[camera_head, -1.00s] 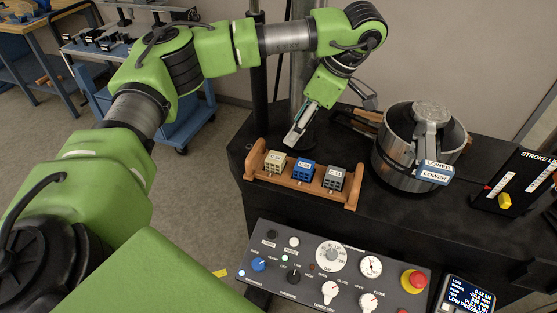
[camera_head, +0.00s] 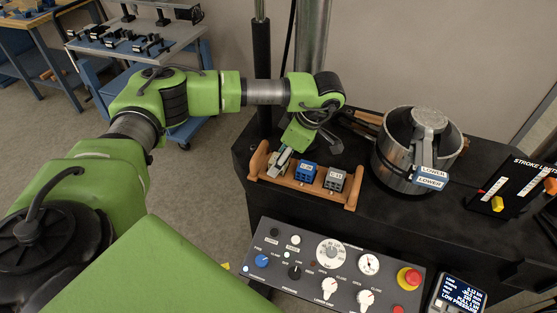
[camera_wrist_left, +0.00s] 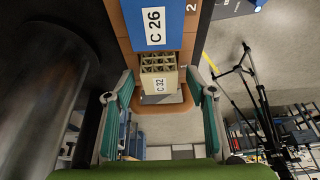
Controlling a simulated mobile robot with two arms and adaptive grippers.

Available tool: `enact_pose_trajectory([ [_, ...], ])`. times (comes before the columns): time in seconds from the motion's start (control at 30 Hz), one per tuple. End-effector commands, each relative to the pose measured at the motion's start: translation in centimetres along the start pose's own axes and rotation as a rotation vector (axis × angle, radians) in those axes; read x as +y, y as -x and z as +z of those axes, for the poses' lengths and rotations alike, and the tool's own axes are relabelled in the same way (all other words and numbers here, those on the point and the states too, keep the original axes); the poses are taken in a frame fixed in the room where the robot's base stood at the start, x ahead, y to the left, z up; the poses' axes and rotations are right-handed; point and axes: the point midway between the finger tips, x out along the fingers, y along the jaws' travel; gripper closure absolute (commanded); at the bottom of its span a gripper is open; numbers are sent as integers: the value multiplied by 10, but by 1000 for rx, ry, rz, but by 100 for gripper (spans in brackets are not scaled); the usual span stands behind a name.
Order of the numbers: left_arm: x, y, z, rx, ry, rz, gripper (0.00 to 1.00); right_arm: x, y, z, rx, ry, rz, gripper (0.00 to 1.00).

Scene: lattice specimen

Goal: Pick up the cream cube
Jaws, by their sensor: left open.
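The cream cube (camera_wrist_left: 158,79), a lattice block labelled C 32, sits in the left slot of a wooden rack (camera_head: 350,202). In the head view my left gripper hides most or all of it. My left gripper (camera_head: 279,162) points down over that slot from above. In the left wrist view the open fingers of my left gripper (camera_wrist_left: 160,88) stand either side of the cream cube, with gaps between; how deep they reach around it I cannot tell. My right gripper is not in view.
A blue cube (camera_head: 306,171) sits just right of the gripper, with a grey cube (camera_head: 335,179) beyond it. A metal cylinder vessel (camera_head: 394,158) stands to the right. A control panel (camera_head: 310,260) with an emergency stop lies in front of the rack.

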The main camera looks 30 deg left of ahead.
Motion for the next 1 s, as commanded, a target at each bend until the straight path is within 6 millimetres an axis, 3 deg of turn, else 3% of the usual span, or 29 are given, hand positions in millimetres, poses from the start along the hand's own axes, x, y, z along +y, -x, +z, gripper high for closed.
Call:
enact_pose_trajectory([
  [0.2,0,-2,0,0,0,1,49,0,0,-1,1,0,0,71],
  [0.37,0,-1,0,0,0,1,87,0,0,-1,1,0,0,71],
  [0.77,0,0,0,-1,0,1,87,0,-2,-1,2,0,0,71],
  [1.0,2,16,-6,-2,2,6,87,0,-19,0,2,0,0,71],
])
